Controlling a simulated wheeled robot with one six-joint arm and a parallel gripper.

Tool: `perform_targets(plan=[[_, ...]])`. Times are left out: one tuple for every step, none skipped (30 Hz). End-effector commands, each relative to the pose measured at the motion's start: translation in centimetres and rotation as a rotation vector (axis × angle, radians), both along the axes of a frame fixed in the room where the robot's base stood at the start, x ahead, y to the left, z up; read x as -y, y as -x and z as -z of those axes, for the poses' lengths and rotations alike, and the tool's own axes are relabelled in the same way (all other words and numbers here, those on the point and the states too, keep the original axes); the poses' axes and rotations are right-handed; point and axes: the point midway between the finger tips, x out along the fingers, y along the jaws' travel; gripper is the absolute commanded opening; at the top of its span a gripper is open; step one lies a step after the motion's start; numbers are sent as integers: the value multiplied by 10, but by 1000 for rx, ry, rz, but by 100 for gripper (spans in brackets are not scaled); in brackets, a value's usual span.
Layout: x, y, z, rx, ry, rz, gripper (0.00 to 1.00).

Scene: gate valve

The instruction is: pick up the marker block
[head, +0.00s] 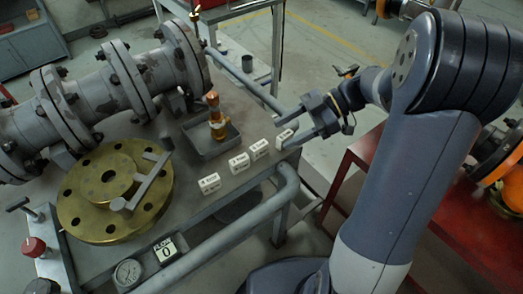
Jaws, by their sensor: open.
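Several white marker blocks with dark lettering stand in a row along the table's right front edge: one at the near end (209,183), two in the middle (239,163) (259,149), and one at the far end (285,138). The lettering is too small to read. My gripper (283,133) is open and reaches in from the right, its two fingers pointing left. In this view the far-end block appears between or just below the fingertips. I cannot tell whether they touch it.
A dark tray (208,148) with a copper-coloured fitting (215,116) sits behind the blocks. A brass flange (115,192) with a bar across it lies to the left, near a flanged grey pipe (110,85). A rail (230,225) runs along the table's front. A red table (435,210) stands right.

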Motion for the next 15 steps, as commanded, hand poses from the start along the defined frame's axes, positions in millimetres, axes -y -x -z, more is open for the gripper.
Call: perform_targets(plan=[[-6, 2, 3, 0, 0, -1, 56], [-9, 2, 5, -2, 0, -1, 56], [-11, 3, 6, -2, 0, -1, 56], [-13, 3, 7, -1, 1, 0, 56], [-14, 3, 8, 0, 2, 0, 56], [-16, 3, 9, 0, 2, 0, 56], [-19, 4, 10, -2, 2, 0, 56], [-22, 5, 11, -3, 2, -2, 56], [-28, 6, 13, -3, 2, -2, 56], [-32, 6, 15, -2, 2, -1, 56], [-37, 7, 17, -3, 2, -3, 56], [-43, 8, 19, -3, 3, -3, 56], [-46, 9, 22, -4, 3, -2, 56], [-50, 9, 24, -4, 2, -1, 56], [-54, 10, 26, -3, 3, 0, 56]])
